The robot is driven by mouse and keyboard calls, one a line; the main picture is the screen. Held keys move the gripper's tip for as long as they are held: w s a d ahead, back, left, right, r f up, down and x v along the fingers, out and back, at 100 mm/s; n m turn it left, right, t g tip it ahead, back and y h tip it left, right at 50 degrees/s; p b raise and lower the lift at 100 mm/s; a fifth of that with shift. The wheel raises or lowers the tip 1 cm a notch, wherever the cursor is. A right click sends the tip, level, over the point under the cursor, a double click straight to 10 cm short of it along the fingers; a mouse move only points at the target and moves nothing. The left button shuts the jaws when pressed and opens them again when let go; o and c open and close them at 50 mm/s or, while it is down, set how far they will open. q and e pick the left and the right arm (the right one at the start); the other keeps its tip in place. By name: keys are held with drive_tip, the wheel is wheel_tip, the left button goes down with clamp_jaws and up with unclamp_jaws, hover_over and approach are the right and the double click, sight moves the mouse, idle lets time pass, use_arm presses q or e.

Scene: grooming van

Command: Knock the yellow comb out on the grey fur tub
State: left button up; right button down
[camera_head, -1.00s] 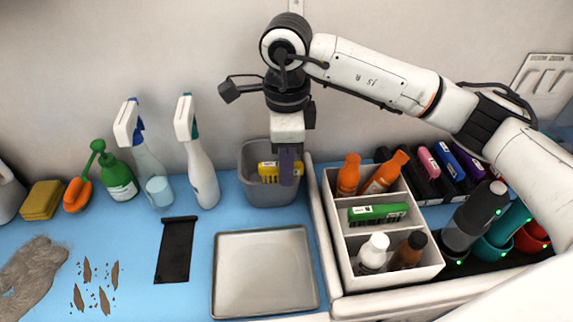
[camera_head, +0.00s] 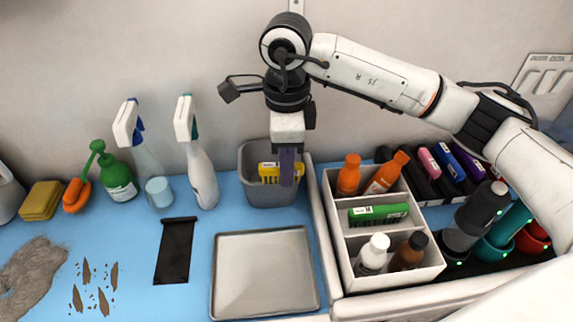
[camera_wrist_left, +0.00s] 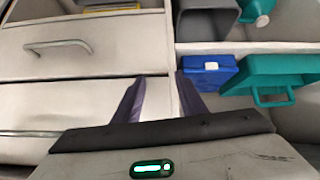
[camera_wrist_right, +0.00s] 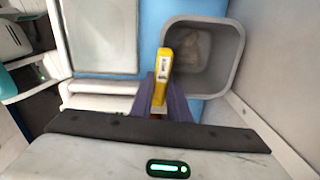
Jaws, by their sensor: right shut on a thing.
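The yellow comb (camera_head: 268,172) is in my right gripper (camera_head: 287,168), which is shut on it at the mouth of the grey fur tub (camera_head: 270,194). In the right wrist view the comb (camera_wrist_right: 163,72) sticks out between the purple fingers (camera_wrist_right: 160,98), across the near rim of the tub (camera_wrist_right: 236,62). I cannot tell whether it touches the rim. Some brownish fur shows at the tub's bottom. My left gripper (camera_wrist_left: 158,100) shows only in the left wrist view, with its fingers apart and nothing between them, in front of drawers and shelves.
A metal tray (camera_head: 265,272) lies in front of the tub. A white divided caddy (camera_head: 385,228) with bottles and a green box stands to the right. Spray bottles (camera_head: 200,165) stand left of the tub. A black strap-like item (camera_head: 175,250) and grey fur (camera_head: 32,275) lie at left.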

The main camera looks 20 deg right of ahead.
drive_tip(key=shift+r+p, duration=1.5)
drive_tip(key=shift+r, duration=1.5)
